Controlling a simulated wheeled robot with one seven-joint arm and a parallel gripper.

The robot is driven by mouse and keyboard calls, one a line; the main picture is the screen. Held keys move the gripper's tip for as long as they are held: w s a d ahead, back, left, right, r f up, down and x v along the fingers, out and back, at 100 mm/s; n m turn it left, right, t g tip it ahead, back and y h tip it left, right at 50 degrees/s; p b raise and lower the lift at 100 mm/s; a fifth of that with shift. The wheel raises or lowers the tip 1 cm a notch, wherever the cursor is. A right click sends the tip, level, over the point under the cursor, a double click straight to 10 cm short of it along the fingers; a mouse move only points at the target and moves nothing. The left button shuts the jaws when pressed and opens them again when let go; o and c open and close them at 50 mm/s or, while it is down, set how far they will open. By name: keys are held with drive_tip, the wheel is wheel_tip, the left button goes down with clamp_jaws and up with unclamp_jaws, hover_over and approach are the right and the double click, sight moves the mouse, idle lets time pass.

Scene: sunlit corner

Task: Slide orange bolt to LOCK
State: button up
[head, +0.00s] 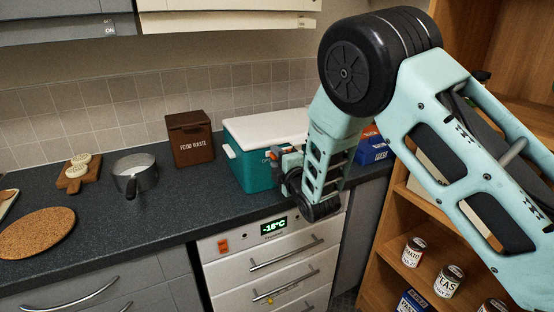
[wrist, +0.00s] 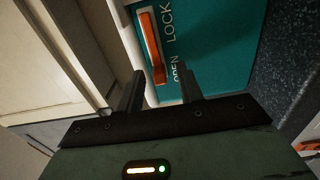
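The orange bolt (wrist: 151,42) shows in the wrist view as a long upright bar in a pale slot on a teal panel (wrist: 215,45). White lettering beside it reads LOCK near the upper part and OPEN near the lower end. The bolt's lower end is level with OPEN. My gripper (wrist: 161,82) is open, its two dark fingers apart on either side of the bolt's lower end. I cannot tell whether a finger touches it. In the head view, my arm's end is at the right front of a teal cool box (head: 251,170) and hides part of it.
The cool box has a white lid (head: 270,128) and stands on a dark counter (head: 120,225). A blue box (head: 371,150) is close behind my arm; shelves stand at right.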

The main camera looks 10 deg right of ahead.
clamp_jaws()
drive_tip(key=d, duration=0.2)
drive_tip(key=w+d+b, duration=0.1)
drive_tip(key=shift+d+b, duration=0.3)
drive_tip(key=shift+d, duration=0.1)
drive_tip(key=shift+o, duration=0.3)
unclamp_jaws()
drive_tip(key=shift+d, duration=0.1)
drive_tip(key=b+v, duration=0.3)
drive_tip(key=v, duration=1.4)
drive_tip(key=shift+s, duration=0.15)
